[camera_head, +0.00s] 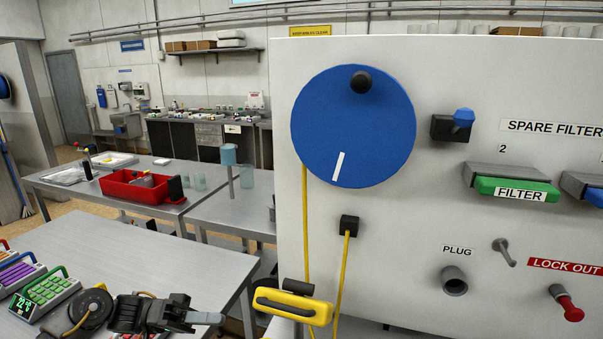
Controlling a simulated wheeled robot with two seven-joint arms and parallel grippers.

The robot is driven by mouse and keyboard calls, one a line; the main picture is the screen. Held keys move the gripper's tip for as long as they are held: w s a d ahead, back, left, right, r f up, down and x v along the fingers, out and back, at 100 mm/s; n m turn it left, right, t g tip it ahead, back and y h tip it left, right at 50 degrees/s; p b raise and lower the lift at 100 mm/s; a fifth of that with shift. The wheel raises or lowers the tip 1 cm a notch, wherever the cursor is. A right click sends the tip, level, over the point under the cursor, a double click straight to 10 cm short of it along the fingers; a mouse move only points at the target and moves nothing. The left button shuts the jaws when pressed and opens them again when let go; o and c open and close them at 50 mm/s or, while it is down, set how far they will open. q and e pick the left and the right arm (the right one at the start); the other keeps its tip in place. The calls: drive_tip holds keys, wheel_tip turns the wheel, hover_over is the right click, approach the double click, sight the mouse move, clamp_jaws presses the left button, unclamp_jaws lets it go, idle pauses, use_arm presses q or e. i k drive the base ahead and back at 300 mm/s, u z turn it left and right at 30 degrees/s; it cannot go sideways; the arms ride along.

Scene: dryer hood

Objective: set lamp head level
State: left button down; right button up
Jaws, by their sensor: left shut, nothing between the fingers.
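No lamp head can be made out for certain. A blue cylinder on a thin upright post (229,155) stands at the edge of a grey table; I cannot tell whether it is a lamp. My left gripper (207,318) is at the lower left, shut and empty, its grey fingertips pointing right. It is apart from the blue cylinder, lower and nearer in the picture. My right gripper is not in view.
A pale panel (430,215) fills the right, with a large blue disc (350,110), yellow cords and a green filter handle (517,188). A yellow block with a black handle (293,307) is below. A red tray (133,187) and coloured keypads (45,294) are left.

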sight(289, 307)
drive_tip(key=k, duration=1)
drive_tip(key=z, duration=0.05)
